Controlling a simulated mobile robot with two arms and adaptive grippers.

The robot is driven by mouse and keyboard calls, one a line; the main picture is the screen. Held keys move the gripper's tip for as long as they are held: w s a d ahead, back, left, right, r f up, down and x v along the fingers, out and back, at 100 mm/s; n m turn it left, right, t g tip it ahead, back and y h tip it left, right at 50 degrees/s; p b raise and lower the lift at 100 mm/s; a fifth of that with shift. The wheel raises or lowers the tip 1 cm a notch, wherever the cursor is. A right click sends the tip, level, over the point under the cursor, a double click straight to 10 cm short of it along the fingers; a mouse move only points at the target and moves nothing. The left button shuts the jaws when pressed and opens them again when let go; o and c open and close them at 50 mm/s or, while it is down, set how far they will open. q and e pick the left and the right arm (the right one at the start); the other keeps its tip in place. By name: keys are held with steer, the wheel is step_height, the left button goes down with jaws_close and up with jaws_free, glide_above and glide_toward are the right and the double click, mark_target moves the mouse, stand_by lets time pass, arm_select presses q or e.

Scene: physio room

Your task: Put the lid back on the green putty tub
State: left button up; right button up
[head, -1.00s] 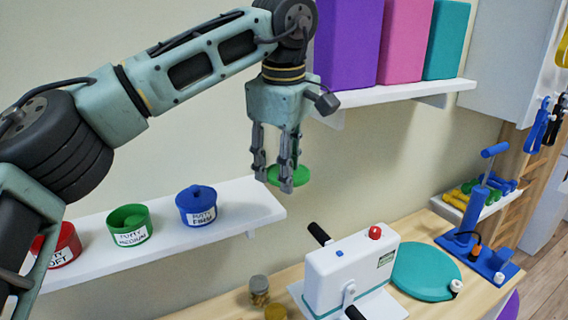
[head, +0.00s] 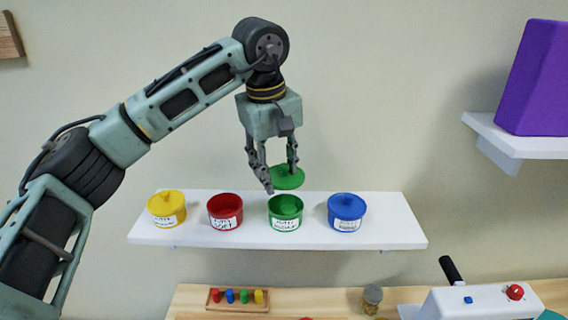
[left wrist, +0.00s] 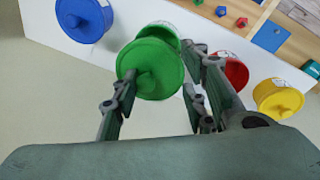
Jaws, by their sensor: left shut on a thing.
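The green putty tub (head: 285,222) stands open on the white wall shelf between the red and blue tubs, with green putty showing inside. My left gripper (head: 281,180) points down and is shut on the green lid (head: 288,178). It holds the lid just above the tub, with a small gap between them in the head view. In the left wrist view the lid (left wrist: 150,68), with its round knob, is at the fingertips and covers part of the green tub (left wrist: 160,30). My right gripper is in neither view.
Below, a wooden table holds a peg board (head: 238,300), a jar (head: 372,298) and a white device (head: 475,303). The wall above the shelf is clear.

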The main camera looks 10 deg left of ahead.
mark_target(277, 178)
arm_select(q)
steer(key=shift+d+f+b, duration=0.2)
steer(key=shift+f+b, duration=0.8)
steer(key=shift+f, duration=0.15)
steer(key=shift+f+b, duration=0.75)
steer(key=shift+f, duration=0.1)
steer(key=shift+f+b, duration=0.65)
steer(key=shift+f, duration=0.5)
steer(key=shift+p, duration=0.3)
steer(key=shift+f, duration=0.15)
